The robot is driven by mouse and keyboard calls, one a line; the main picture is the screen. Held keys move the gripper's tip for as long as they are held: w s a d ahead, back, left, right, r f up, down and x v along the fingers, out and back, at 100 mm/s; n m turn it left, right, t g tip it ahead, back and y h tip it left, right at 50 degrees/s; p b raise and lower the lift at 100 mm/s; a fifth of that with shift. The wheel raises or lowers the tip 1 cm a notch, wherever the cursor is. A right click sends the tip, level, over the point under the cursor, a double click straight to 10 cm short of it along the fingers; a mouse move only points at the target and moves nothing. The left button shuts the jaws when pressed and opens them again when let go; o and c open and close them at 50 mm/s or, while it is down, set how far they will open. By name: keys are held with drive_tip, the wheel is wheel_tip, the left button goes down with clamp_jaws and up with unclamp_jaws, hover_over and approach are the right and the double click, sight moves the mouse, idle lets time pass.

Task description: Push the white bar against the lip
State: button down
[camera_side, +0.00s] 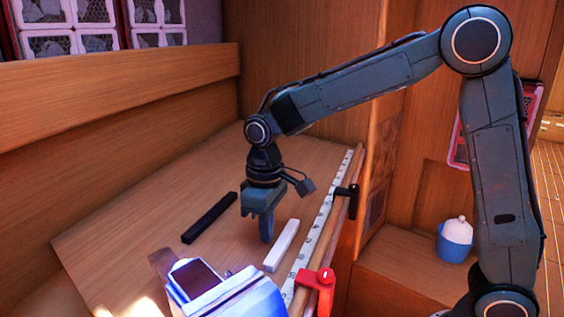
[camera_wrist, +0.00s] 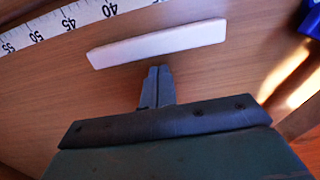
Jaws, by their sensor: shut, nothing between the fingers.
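The white bar (camera_side: 281,245) lies flat on the wooden board (camera_side: 130,235). In the wrist view, the white bar (camera_wrist: 158,44) lies just beyond my fingertips, slightly tilted across the picture. My gripper (camera_side: 267,238) points down at the board, on the side of the bar away from the ruler strip (camera_side: 322,217). Its fingers are shut together and empty; they also show in the wrist view (camera_wrist: 157,72), with a small gap to the bar. The lip seems to be the wooden edge (camera_side: 349,230) beyond the ruler; bare board separates the bar from the ruler.
A black bar (camera_side: 209,217) lies on the board behind my gripper. A red clamp (camera_side: 318,282) and a black clamp (camera_side: 346,198) sit at the ruler edge. A blue-white box (camera_side: 225,290) stands at the front. A blue jar (camera_side: 455,240) stands off the board.

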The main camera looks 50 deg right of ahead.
sight(291, 249)
drive_tip(key=shift+s+d, duration=0.1)
drive_tip(key=shift+s, duration=0.15)
drive_tip(key=shift+s+d, duration=0.2)
drive_tip(key=shift+s, duration=0.45)
drive_tip(key=shift+s+d, duration=0.1)
drive_tip(key=shift+s, duration=0.2)
drive_tip(key=shift+s+d, duration=0.3)
drive_tip(key=shift+s, duration=0.65)
drive_tip(key=shift+s+d, duration=0.15)
drive_tip(key=shift+s, duration=0.2)
idle(0.4)
drive_tip(key=shift+s+d, duration=0.2)
drive_tip(key=shift+s, duration=0.45)
drive_tip(key=shift+w+a, duration=0.1)
drive_tip(key=shift+w, duration=0.15)
drive_tip(key=shift+w+a, duration=0.15)
drive_tip(key=shift+w, duration=0.35)
